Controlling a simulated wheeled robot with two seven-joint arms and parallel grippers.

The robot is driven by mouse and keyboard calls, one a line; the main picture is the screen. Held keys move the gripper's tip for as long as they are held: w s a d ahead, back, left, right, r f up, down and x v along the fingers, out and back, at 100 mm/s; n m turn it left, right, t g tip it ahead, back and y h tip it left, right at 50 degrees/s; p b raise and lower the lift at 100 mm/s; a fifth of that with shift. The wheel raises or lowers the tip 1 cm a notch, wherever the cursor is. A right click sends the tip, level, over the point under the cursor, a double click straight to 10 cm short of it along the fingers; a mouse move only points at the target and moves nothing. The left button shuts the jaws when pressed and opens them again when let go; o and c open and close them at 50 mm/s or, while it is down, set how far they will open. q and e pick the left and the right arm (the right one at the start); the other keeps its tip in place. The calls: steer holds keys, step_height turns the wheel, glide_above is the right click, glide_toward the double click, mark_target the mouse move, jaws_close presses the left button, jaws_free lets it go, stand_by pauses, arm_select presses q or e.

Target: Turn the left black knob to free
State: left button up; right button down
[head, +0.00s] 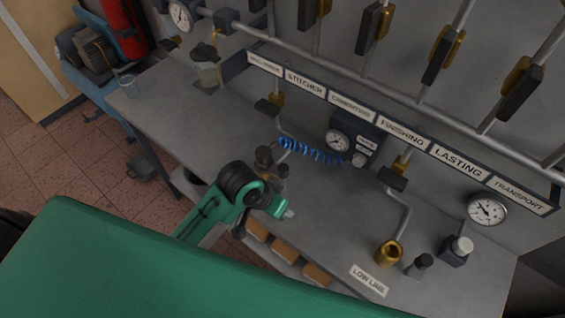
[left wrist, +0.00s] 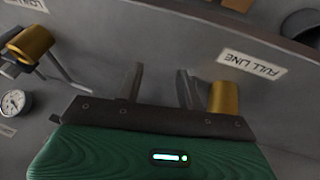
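A left black knob (head: 268,108) sits on a brass valve below the label board in the head view. A second black knob (head: 392,179) sits on another valve to the right. My left gripper (left wrist: 160,88) is open and empty in the left wrist view. A brass cup (left wrist: 223,97) stands beside its right finger in the picture, near the FULL LINE label (left wrist: 252,63). In the head view my green left arm comes over the front of the bench; its fingertips are hard to make out, and the left knob looks apart from it. My right gripper is not in view.
A right brass cup (head: 389,253) stands near the LOW LINE label (head: 369,280). A blue coiled hose (head: 310,151) and a gauge box (head: 352,143) stand behind my left arm. Pipes with more black handles run along the wall. The left bench top is mostly clear.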

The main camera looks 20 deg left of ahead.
arm_select(q)
steer(key=w+d+r+m, duration=0.1)
steer(key=w+d+r, duration=0.2)
steer(key=r, duration=0.2)
step_height(320, 180, up, 12)
steer(key=g+y, duration=0.3)
steer(key=y, duration=0.1)
glide_above(283, 167)
steer(key=shift+m, duration=0.4)
step_height(283, 167, down, 13)
steer(key=p, duration=0.3)
steer(key=shift+r, duration=0.1)
